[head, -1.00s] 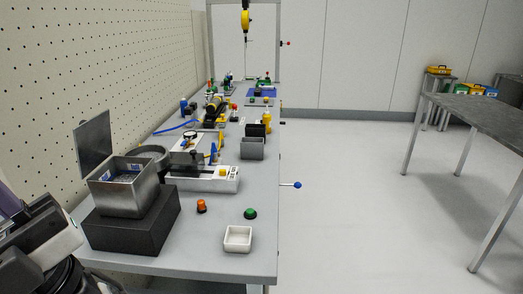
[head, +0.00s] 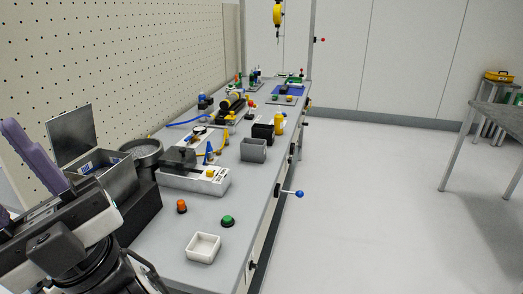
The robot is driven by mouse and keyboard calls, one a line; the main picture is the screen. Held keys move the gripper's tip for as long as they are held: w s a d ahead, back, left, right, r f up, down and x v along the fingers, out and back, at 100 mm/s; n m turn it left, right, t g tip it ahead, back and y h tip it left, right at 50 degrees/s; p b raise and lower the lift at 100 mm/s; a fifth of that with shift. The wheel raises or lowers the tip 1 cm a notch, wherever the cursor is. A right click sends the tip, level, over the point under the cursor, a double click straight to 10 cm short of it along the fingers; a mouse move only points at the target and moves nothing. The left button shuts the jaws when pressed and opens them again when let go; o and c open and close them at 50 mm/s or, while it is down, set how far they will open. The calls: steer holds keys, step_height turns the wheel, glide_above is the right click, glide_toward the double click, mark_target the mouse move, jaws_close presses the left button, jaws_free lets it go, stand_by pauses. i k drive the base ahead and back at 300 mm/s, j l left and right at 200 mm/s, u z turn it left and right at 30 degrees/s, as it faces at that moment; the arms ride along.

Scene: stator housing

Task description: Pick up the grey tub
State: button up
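A small grey open-topped tub (head: 253,150) stands upright on the bench, near its right edge. A black tub (head: 263,132) stands just behind it. My arm fills the lower left of the head view, with a purple finger-like part of my gripper (head: 34,158) pointing up at the left edge. The rest of my gripper is cut off or hidden, so its opening does not show. My gripper is well to the left of the grey tub and apart from it.
A metal box on a black block (head: 140,212), a round grey bowl (head: 143,149) and a white fixture (head: 205,181) lie between. An orange button (head: 181,206), green button (head: 228,221) and white tray (head: 203,248) are in front. A blue-knobbed lever (head: 299,194) juts from the bench's right side.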

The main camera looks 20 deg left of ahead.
mark_target(253, 149)
steer(key=i+l+u, duration=0.2)
steer(key=i+l, duration=0.75)
steer(key=i, duration=0.2)
steer(key=i+l, duration=0.2)
steer(key=i, duration=0.25)
